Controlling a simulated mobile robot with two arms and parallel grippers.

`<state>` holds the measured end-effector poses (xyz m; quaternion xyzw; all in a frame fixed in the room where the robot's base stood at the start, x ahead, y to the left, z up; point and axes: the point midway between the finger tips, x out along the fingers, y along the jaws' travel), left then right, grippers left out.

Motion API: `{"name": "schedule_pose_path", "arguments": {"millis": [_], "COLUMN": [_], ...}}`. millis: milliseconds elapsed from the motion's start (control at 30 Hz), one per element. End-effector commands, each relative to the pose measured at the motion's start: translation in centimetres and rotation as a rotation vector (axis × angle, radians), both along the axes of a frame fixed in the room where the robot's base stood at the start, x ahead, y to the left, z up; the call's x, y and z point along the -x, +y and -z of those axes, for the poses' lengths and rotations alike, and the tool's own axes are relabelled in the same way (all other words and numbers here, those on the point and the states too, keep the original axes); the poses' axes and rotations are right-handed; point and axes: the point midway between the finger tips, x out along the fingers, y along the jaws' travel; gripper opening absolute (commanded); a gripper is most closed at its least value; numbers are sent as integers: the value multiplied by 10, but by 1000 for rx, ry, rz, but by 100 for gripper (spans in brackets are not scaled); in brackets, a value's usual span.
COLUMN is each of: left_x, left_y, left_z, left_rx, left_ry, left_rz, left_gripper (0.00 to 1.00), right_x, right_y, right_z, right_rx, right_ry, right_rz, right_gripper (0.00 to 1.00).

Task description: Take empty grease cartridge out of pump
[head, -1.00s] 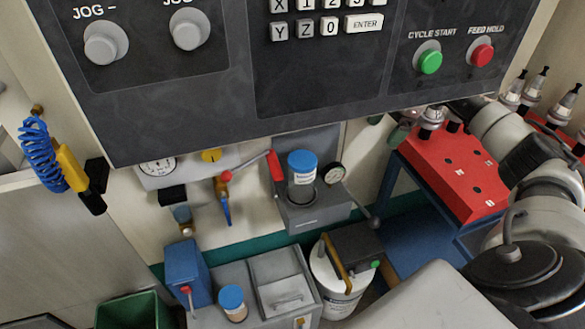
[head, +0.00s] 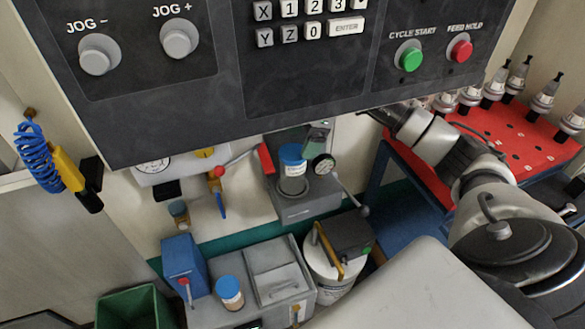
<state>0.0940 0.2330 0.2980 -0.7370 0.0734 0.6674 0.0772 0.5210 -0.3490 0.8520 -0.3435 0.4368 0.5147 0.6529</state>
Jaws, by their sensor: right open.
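The grease pump (head: 308,207) is a grey unit on the machine wall, under the control panel. A clear cartridge with a blue cap (head: 292,168) stands upright in it. A second blue-capped cartridge (head: 229,292), with amber contents, stands on the grey box below. My right gripper (head: 320,133) is open beside the upper right of the pump cartridge, apart from it in the picture. The panel's lower edge hides most of the gripper. My left gripper is not in view.
The control panel (head: 180,110) overhangs the pump closely. A red-handled lever (head: 265,160) is left of the cartridge, and a gauge (head: 323,164) is right of it. A white drum (head: 325,270), blue container (head: 184,265) and green bin (head: 135,308) stand below. Tool holders stand on a red-topped cart (head: 515,140).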

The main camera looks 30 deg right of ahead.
Motion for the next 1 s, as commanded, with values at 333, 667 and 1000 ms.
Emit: {"name": "schedule_pose_path", "arguments": {"millis": [333,667,1000], "left_x": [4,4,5], "left_y": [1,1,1], "left_z": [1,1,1], "left_rx": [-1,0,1], "left_ry": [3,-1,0], "left_rz": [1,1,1], "left_gripper": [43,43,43], "right_x": [-3,-5,-5], "right_y": [14,23,23], "right_z": [22,46,46], "right_rx": [-2,1,1], "right_ry": [2,-1,0], "right_rz": [-1,-1,-1], "right_gripper": [85,85,46]}}
